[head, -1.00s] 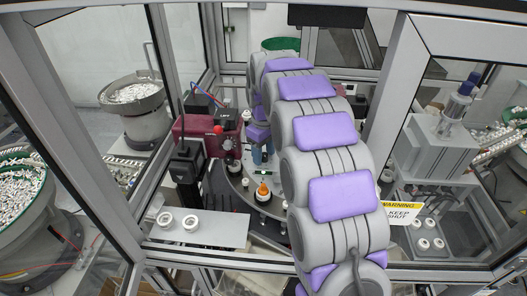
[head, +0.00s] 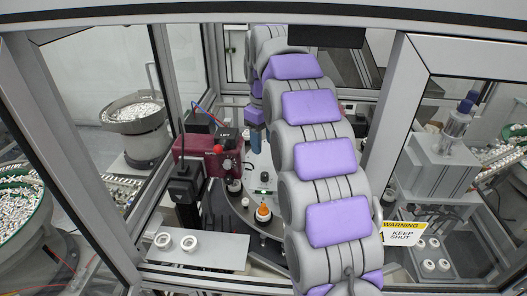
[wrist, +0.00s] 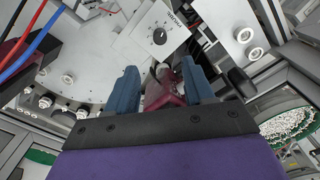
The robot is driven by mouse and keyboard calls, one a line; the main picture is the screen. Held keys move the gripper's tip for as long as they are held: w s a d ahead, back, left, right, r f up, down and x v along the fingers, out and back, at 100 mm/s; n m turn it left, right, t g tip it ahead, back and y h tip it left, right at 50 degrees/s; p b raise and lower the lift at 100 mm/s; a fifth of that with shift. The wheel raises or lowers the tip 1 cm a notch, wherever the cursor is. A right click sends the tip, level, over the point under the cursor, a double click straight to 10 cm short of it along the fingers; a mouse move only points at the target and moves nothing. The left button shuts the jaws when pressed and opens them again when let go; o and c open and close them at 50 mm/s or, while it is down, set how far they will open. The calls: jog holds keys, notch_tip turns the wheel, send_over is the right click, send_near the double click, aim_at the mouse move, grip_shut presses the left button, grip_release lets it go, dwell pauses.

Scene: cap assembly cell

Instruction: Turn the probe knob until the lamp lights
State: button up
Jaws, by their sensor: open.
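The probe knob (wrist: 160,36) is a round black dial on a pale plate lettered PROBE, at the top middle of the wrist view. In the head view a small dial (head: 228,164) shows on the front of a maroon unit (head: 192,147). A red dome (head: 218,149) sits near it; I cannot tell whether it is the lamp, or whether any lamp is lit. My gripper (wrist: 158,72) is open, its two blue fingers apart, with maroon parts visible between them. The knob appears beyond the fingertips, not between them. In the head view my gripper (head: 257,139) is right of the maroon unit, partly hidden.
A grey shelf (head: 215,256) holds two white rings at front left. Red and blue cables (wrist: 32,38) run at left in the wrist view. Frame posts and a warning sign (head: 402,233) stand around the opening.

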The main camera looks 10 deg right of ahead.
notch_tip(320, 180, up, 6)
jog(key=p, duration=0.4)
jog(key=shift+f, duration=0.1)
dwell(0.6)
